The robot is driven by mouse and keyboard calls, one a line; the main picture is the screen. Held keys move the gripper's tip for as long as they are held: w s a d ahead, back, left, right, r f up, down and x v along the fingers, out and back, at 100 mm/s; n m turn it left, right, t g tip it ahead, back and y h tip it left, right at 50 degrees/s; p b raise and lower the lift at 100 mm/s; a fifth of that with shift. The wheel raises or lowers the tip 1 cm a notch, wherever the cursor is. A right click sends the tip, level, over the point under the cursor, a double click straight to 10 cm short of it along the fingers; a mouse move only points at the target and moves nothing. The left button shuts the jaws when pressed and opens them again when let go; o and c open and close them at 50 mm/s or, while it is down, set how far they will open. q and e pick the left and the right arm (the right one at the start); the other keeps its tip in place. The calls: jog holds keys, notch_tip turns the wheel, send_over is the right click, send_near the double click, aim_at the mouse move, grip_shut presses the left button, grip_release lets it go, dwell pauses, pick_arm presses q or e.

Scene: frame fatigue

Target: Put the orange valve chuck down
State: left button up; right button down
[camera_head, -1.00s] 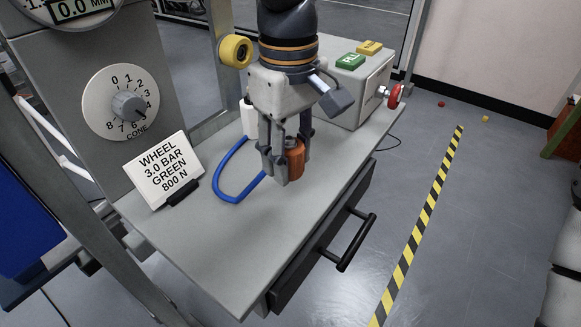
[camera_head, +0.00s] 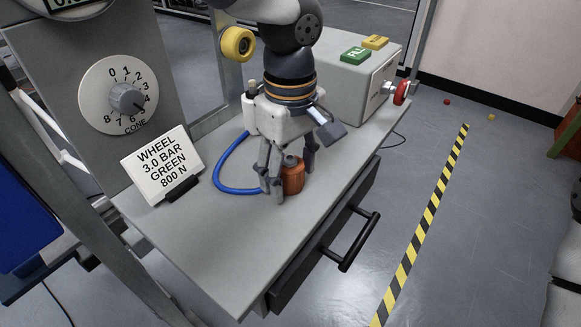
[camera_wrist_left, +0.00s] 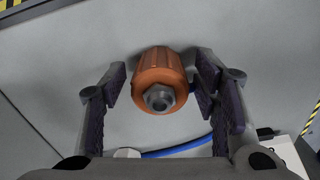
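The orange valve chuck (camera_head: 292,177) stands upright on the grey bench top (camera_head: 230,240). My left gripper (camera_head: 288,178) is lowered around it with its fingers spread apart. In the left wrist view the chuck (camera_wrist_left: 158,84) shows its orange body and grey metal nut between the open fingers (camera_wrist_left: 160,95). There is a clear gap at the left finger. The right finger is close to the chuck, and I cannot tell if it touches. My right gripper is not in view.
A blue hose (camera_head: 229,178) curves over the bench behind the gripper. A sign card (camera_head: 162,165) stands at the left, below a numbered dial (camera_head: 118,95). The front of the bench is clear.

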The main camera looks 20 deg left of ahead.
aim_at(290, 163)
pick_arm(q)
notch_tip(290, 163, up, 12)
jog(key=shift+r+p, duration=0.15)
jog(key=shift+p, duration=0.25)
